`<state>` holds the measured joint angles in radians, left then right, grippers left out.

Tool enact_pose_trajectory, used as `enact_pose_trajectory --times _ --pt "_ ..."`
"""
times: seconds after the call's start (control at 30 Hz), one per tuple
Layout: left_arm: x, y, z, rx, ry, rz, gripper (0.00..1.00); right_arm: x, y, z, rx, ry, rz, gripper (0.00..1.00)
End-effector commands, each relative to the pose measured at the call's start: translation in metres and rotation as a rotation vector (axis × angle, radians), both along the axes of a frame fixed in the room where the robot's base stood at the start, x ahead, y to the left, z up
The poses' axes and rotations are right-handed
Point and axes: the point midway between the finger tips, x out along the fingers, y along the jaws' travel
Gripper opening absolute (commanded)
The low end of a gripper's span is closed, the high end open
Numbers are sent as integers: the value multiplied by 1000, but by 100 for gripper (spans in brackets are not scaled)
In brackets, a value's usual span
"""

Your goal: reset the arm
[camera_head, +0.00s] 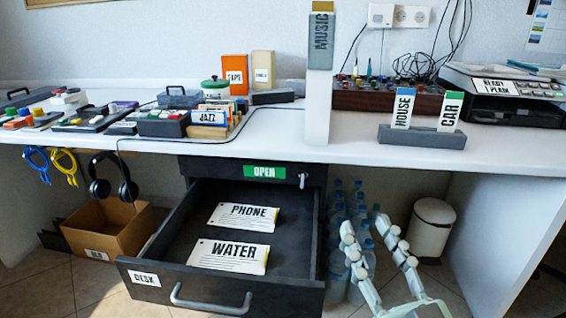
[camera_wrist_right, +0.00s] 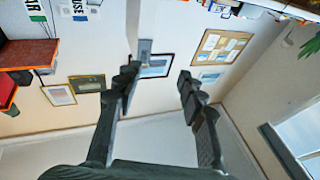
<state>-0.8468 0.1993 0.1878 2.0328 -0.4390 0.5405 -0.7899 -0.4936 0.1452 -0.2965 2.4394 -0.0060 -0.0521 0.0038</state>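My right gripper (camera_head: 363,218) is at the lower right of the head view, in front of the bottles and to the right of the open drawer. Its two pale fingers point up and stand apart, with nothing between them. In the right wrist view the dark fingers (camera_wrist_right: 158,73) are also spread and empty, with the wall and framed pictures behind them. My left gripper is not in view.
The desk drawer (camera_head: 165,272) is pulled out and holds PHONE (camera_head: 243,216) and WATER (camera_head: 228,256) cards. Blue bottles (camera_head: 337,262) and a white bin (camera_head: 431,228) stand under the white table (camera_head: 285,137).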

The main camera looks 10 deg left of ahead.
Motion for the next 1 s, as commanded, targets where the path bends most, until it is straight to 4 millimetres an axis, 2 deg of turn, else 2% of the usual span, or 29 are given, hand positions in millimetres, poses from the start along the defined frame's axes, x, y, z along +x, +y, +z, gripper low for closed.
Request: enact_pose_trajectory --times 0.03,0.1,0.23,0.37,0.5,0.63,0.8,0.9,1.0 --pt "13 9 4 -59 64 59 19 10 -4 -16 -41 88 -13 40" --pt "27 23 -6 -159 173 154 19 20 -12 -51 -99 222 -33 40" --pt "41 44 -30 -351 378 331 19 26 -35 -119 -199 475 -76 40" --pt "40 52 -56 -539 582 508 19 14 -66 -183 -290 733 -123 40" --pt "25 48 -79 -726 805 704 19 -18 -107 -242 -373 1014 -179 40" --pt "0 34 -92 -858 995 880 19 -60 -143 -282 -433 1256 -228 40" --pt "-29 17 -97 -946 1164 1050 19 -105 -175 -309 -476 1475 -272 40" --pt "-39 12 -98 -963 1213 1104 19 -119 -183 -315 -487 1539 -284 40" --pt "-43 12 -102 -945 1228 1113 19 -124 -185 -321 -490 1555 -284 40"
